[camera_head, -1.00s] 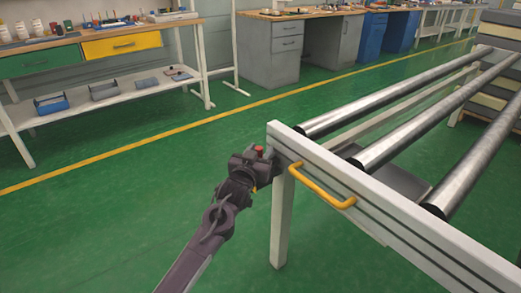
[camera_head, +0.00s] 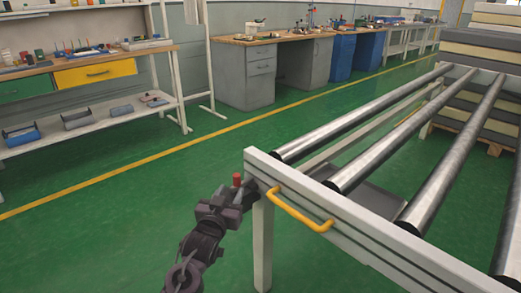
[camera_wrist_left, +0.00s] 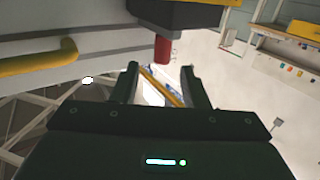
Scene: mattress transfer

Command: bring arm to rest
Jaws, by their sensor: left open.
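My left gripper (camera_head: 236,196) is beside the near left corner of the roller conveyor frame, low against its white front beam. A red button (camera_head: 237,180) on a small dark box stands right at the gripper. In the left wrist view the two dark fingers (camera_wrist_left: 159,80) are apart with nothing between them. The red button (camera_wrist_left: 162,48) shows just past the fingertips there, below a dark and yellow box (camera_wrist_left: 180,12). Whether a finger touches the button is unclear. My right gripper is not in view.
The roller conveyor (camera_head: 340,235) with a yellow handle (camera_head: 298,210) fills the right. Mattresses (camera_head: 485,50) are stacked at the far right. A workbench (camera_head: 90,65) stands at the left, more benches at the back. The green floor (camera_head: 110,230) at left is clear.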

